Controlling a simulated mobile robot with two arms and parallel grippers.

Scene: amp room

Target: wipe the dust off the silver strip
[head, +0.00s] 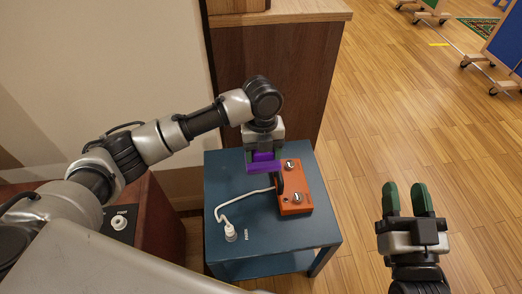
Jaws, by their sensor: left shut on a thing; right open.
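My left gripper (263,150) points down over the blue table and is shut on a purple thing (263,168), which looks like a small block or folded cloth. A dark upright piece (279,182) shows just below it, against the left side of an orange box (299,201) with silver knobs. I cannot tell whether the purple thing touches the box. I cannot make out the silver strip or any dust. My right gripper (406,200), with dark green fingers, is open and empty over the floor, to the right of the table.
The blue table (285,237) carries a white plug (230,231), with a white cable (238,198) running towards the orange box. A wooden cabinet (270,75) stands behind. A reddish-brown cabinet (152,222) is at the left. The wooden floor (400,110) at the right is open.

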